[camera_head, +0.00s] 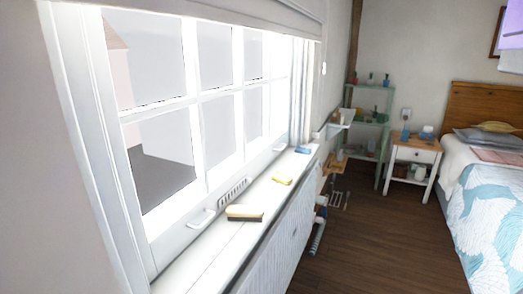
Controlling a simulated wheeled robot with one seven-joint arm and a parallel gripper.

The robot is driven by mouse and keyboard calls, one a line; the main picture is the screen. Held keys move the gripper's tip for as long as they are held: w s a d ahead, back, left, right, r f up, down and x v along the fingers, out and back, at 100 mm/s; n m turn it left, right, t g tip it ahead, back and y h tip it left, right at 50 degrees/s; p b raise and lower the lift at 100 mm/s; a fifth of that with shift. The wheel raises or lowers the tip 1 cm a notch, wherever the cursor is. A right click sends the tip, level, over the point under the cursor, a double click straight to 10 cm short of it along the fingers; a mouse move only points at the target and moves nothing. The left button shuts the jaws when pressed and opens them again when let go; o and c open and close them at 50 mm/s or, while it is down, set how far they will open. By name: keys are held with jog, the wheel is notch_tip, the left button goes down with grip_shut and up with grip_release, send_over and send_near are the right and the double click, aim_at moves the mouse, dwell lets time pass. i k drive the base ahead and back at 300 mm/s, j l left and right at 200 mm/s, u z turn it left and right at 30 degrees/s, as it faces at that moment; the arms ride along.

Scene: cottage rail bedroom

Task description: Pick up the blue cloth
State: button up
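A small blue cloth (302,150) lies at the far end of the white windowsill (215,252), close to the wall corner. It looks flat and small from here. My gripper is not in view, so I cannot see how it stands relative to the cloth.
A green shelf (384,140), a nightstand (415,155) and a bed (500,215) stand beyond. The wooden floor (375,250) between is mostly clear.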

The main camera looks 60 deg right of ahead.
aim_at(299, 149)
jog(key=z, duration=1.65)
jog(key=i+u, duration=0.1)
jog(key=u, duration=0.25)
jog(key=i+l+u, duration=0.1)
jog(key=u, duration=0.25)
jog(key=l+u, duration=0.2)
jog(key=u, duration=0.15)
jog(key=i+l+u, duration=0.1)
jog(key=l, duration=0.25)
jog(key=i+l+u, duration=0.1)
jog(key=l, duration=0.3)
jog(key=i+l+u, duration=0.1)
jog(key=i+l, duration=0.15)
jog(key=i+l+u, duration=0.1)
jog(key=l, duration=0.4)
jog(key=i+l+u, duration=0.15)
jog(key=l, duration=0.25)
jog(key=i+l, duration=0.1)
jog(key=l, duration=0.25)
jog(key=i+l+z, duration=0.1)
jog(key=l, duration=0.2)
jog(key=k, duration=0.1)
